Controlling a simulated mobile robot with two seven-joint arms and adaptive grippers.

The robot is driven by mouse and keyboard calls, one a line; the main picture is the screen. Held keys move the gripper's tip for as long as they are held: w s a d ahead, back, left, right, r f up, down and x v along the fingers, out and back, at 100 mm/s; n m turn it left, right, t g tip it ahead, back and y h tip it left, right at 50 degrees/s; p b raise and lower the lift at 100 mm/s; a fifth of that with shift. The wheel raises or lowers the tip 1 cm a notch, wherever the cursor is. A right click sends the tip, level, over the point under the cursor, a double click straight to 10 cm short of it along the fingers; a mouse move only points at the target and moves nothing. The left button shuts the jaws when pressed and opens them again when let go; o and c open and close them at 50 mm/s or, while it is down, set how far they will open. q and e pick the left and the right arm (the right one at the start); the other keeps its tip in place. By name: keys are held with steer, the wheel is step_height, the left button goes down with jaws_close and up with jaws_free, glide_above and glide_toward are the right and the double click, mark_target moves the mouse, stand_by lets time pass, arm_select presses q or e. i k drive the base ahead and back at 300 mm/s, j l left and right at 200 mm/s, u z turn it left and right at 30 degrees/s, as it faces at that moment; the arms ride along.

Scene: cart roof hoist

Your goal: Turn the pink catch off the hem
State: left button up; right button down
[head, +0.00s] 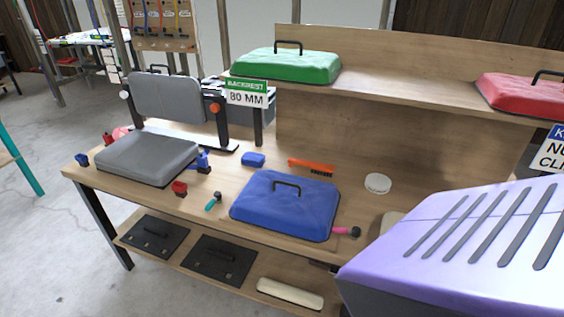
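A small pink piece with a dark round end (345,231) lies at the lower right corner of the blue padded cover (285,208) on the workbench. It looks like a catch, and it touches or lies very close to the cover's edge; I cannot tell which. A second pink shape (121,132) shows partly behind the grey seat pad (147,157) at the bench's left. Which of them is the pink catch is not clear from this view. Neither of my grippers is in view.
A large purple slotted body (470,240) fills the right foreground. Green (286,65) and red (520,95) covers lie on the upper shelf. The bench holds a turquoise-ended piece (213,201), an orange brush (311,168) and a white round tub (377,183).

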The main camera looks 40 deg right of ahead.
mark_target(355, 231)
steer(key=z, duration=1.95)
steer(key=i+l, duration=0.1)
steer(key=l, duration=0.2)
steer(key=i+l, duration=0.1)
steer(key=l, duration=0.15)
